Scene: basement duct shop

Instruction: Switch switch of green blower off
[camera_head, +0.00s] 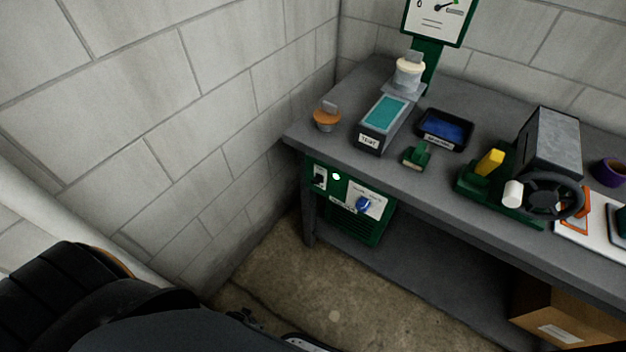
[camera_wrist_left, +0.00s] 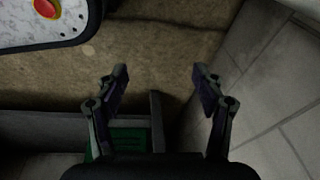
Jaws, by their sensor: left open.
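The green blower (camera_head: 348,232) sits under the left end of the grey bench in the head view. Its front has a black switch on a pale plate (camera_head: 320,178), a small lit lamp (camera_head: 336,176) and a blue knob (camera_head: 362,204) on a white panel. The switch lever's position is too small to tell. In the left wrist view my left gripper (camera_wrist_left: 160,80) is open and empty, above the floor. A green part, likely the blower (camera_wrist_left: 130,140), shows low in that view, partly behind the left finger. My right gripper is not in view.
The grey bench (camera_head: 270,133) carries an orange-lidded pot (camera_head: 326,117), a teal-topped box (camera_head: 386,113), a blue tray (camera_head: 445,130) and a handwheel machine (camera_head: 550,140). A cardboard box (camera_head: 570,316) stands below at right. Block walls (camera_head: 200,120) border the left. Floor before the blower is clear.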

